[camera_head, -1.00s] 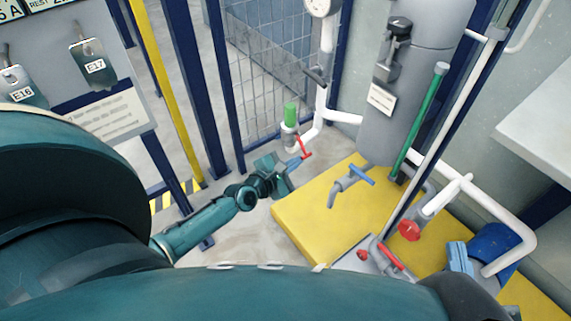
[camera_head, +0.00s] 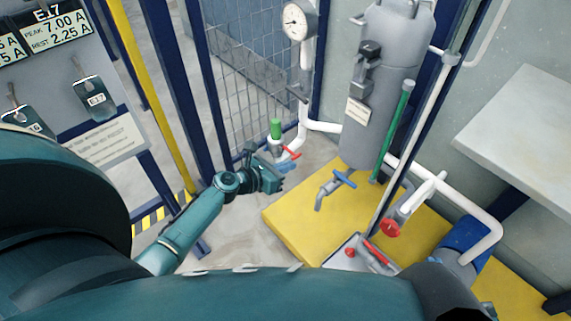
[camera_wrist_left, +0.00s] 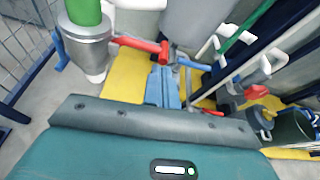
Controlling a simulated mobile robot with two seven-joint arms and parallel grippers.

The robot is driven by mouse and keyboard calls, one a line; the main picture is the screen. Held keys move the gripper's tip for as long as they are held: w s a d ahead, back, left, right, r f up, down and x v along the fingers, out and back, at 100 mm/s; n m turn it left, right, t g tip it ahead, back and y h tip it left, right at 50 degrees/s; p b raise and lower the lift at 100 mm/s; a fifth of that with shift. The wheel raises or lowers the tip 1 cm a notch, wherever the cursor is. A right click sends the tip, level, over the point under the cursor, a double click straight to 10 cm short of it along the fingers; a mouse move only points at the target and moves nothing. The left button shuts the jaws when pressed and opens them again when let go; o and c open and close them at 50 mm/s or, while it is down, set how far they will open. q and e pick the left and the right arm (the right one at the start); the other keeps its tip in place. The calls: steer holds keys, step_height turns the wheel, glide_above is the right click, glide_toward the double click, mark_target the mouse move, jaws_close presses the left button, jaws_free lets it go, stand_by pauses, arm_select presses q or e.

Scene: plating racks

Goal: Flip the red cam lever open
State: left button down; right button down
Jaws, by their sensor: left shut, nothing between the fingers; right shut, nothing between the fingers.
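The red cam lever (camera_head: 291,153) sits on a silver coupling with a green top (camera_head: 276,129), near the mesh fence. In the left wrist view the lever (camera_wrist_left: 140,43) sticks out to the right from the silver coupling (camera_wrist_left: 88,48), its tip tilted slightly down. My left gripper (camera_head: 289,166) is shut and empty just below the lever. Its blue fingers (camera_wrist_left: 163,86) point up toward the lever's tip in the left wrist view; whether they touch is unclear. My right gripper is not in view.
A yellow platform (camera_head: 290,215) lies to the right, with a blue-handled tap (camera_head: 344,179) and a grey tank (camera_head: 376,115) above it. White pipes (camera_head: 322,127) run behind the coupling. A red valve wheel (camera_head: 391,228) is at right. A yellow post (camera_head: 150,90) stands left.

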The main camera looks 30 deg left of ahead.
arm_select(q)
steer(key=shift+s+d+p, duration=0.35)
steer(key=shift+d+p, duration=0.1)
steer(key=shift+d, duration=0.25)
arm_select(e)
steer(key=shift+r, duration=0.45)
steer(key=shift+f, duration=0.1)
